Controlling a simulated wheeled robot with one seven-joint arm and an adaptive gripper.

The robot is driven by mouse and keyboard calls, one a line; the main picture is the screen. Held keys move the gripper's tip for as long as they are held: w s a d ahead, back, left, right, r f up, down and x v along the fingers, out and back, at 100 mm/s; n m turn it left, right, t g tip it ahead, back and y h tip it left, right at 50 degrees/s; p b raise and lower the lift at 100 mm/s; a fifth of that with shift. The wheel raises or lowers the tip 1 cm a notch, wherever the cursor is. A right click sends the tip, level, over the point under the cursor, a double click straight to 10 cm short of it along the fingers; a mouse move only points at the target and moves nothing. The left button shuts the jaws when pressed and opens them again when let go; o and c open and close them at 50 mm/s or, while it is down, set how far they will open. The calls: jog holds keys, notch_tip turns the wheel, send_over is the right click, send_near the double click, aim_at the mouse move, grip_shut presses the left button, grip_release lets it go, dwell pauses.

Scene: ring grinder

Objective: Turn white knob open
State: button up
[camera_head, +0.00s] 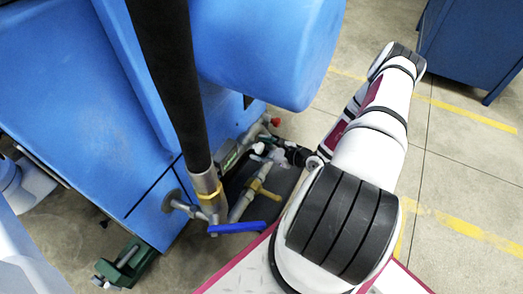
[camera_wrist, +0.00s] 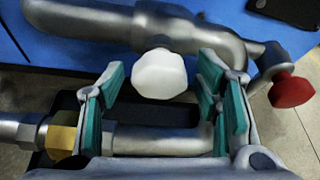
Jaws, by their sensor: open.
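The white knob (camera_wrist: 159,74) sits on a grey metal pipe fitting in the wrist view, near the middle. My gripper (camera_wrist: 162,82) is open, with one green-padded finger to the left of the knob and the other to its right. Gaps show between the knob and both fingers in the picture; I cannot tell how far the fingertips reach along it in depth. In the head view my gripper (camera_head: 292,156) is small beside the blue machine, partly behind my arm, and the white knob is hard to make out there.
A red knob (camera_wrist: 292,90) stands right of my right finger; it also shows in the head view (camera_head: 275,122). A metal pipe with a brass nut (camera_wrist: 62,138) runs below the white knob. The blue machine (camera_head: 265,45), a yellow handle (camera_head: 262,190) and a blue lever (camera_head: 238,227) are nearby.

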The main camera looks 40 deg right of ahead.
jog(key=c, duration=1.2)
